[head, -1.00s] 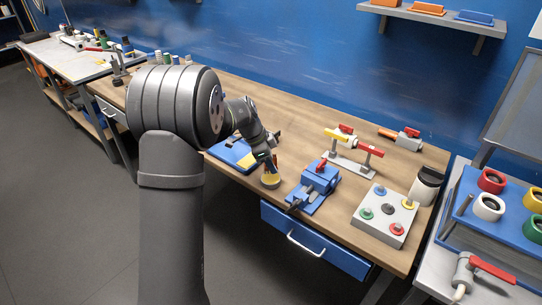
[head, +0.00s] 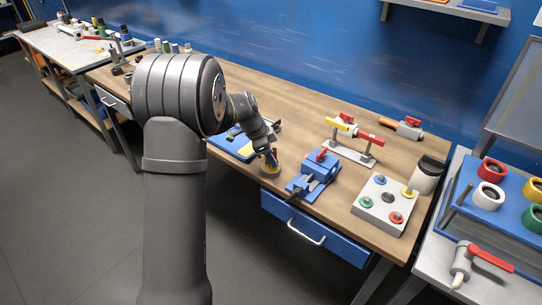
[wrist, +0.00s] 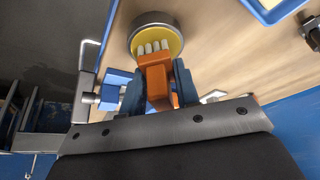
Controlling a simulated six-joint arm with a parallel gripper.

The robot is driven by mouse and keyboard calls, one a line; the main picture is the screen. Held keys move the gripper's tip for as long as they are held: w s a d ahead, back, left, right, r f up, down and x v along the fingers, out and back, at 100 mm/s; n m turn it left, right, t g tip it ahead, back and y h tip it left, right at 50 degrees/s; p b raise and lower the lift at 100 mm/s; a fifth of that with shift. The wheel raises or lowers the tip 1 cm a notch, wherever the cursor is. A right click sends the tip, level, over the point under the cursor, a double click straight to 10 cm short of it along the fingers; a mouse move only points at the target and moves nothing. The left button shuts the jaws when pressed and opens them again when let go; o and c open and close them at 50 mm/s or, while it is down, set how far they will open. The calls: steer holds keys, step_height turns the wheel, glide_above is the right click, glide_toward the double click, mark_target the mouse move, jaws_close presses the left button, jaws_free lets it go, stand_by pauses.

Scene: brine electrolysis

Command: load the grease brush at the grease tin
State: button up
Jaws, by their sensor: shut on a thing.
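My gripper (wrist: 157,80) is shut on the orange grease brush (wrist: 156,73), seen close up in the wrist view. The brush's pale bristles point at the yellow grease in the round metal grease tin (wrist: 181,37) and overlap it in the picture. I cannot tell whether they touch the grease. In the head view my gripper (head: 267,152) is low over the grease tin (head: 270,173), near the wooden bench's front edge. The brush is small and partly hidden there.
A blue vise (head: 315,172) stands just right of the tin. A blue tray (head: 228,148) lies behind and left of it. A grey box with coloured knobs (head: 386,203) and a valve stand (head: 350,153) are further right. A blue drawer (head: 300,222) is below the bench edge.

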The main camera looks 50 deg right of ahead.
steer(key=shift+f, duration=0.6)
stand_by(1.2)
steer(key=shift+r, duration=3.55)
steer(key=w+a+f+n+t+h, duration=0.1)
steer(key=w+a+f+n+t, duration=0.25)
steer(key=w+a+n, duration=0.65)
steer(key=w+a+f+n+t, duration=0.2)
steer(key=w+a+f+n, duration=0.2)
steer(key=w+a, duration=1)
steer(key=w+a+f+n+t+y, duration=0.1)
steer(key=a+n, duration=0.5)
steer(key=a, duration=1)
steer(key=w+a+f+n+t+y, duration=0.1)
steer(key=a+n, duration=0.6)
steer(key=a, duration=1)
step_height(320, 180, down, 3)
steer(key=shift+w+r+y, duration=0.1)
steer(key=shift+w+y, duration=0.55)
steer(key=shift+y, duration=0.45)
